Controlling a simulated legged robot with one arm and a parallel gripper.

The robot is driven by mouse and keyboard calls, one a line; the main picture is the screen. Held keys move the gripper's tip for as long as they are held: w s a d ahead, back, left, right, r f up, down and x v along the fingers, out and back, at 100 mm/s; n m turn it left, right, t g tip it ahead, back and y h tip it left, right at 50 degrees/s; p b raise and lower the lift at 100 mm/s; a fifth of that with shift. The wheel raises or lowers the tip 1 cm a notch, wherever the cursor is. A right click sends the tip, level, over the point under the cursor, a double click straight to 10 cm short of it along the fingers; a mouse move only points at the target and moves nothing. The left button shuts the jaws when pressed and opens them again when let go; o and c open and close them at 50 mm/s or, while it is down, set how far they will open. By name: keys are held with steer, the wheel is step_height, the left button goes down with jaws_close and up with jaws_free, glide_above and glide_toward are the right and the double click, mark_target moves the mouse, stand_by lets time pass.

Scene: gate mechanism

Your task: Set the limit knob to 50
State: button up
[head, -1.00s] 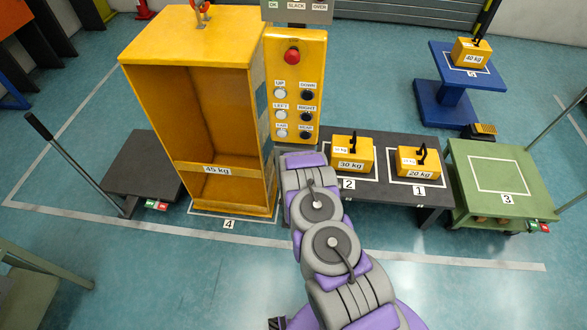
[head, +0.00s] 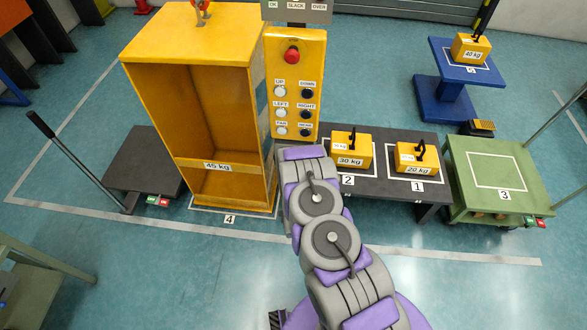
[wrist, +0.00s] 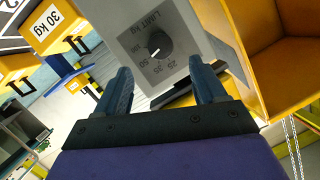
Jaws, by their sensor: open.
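In the wrist view the round black limit knob (wrist: 158,46) sits on a grey panel (wrist: 128,42) marked "LIMIT kg". A short white mark shows on the knob, toward its lower left in the picture. Small numbers stand around the dial, but I cannot read surely which one the mark meets. My gripper (wrist: 160,72) is open, its two dark blue fingers apart and empty. The knob shows beyond and between the fingertips, apart from them. In the head view my gripper and the knob are hidden; only my arm shows there.
A yellow pendant (head: 297,85) with a red button and several push buttons hangs beside the yellow 45 kg frame (head: 190,45). Yellow 30 kg (head: 350,160) and 20 kg (head: 417,169) weights stand on a dark table (head: 385,188). A green table (head: 455,170) stands right.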

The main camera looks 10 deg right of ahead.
steer(key=p+v, duration=0.2)
steer(key=v, duration=0.7)
stand_by(0.4)
steer(key=w+a+r+g+y, duration=0.2)
steer(key=w+a+r+g, duration=0.25)
steer(key=r, duration=0.35)
steer(key=s+a+r+n+g+y, duration=0.1)
steer(key=s+r+n+g, duration=0.1)
steer(key=r, duration=0.4)
steer(key=s+a+r+n+g+y, duration=0.1)
steer(key=s+a+r+g, duration=0.15)
steer(key=r, duration=0.45)
steer(key=s+d+r+n+g, duration=0.1)
steer(key=s+d+r+g, duration=0.1)
steer(key=s+r, duration=0.5)
steer(key=s+d+r+n+g+h, duration=0.1)
steer(key=s+d+r+g, duration=0.2)
steer(key=s, duration=1.4)
steer(key=s+d+r+n+g, duration=0.1)
steer(key=s+d+r, duration=0.4)
steer(key=s+r, duration=0.5)
steer(key=shift+s+r+g+h, duration=0.4)
steer(key=shift+s+g, duration=0.5)
steer(key=shift+s, duration=0.2)
steer(key=shift+f, duration=0.1)
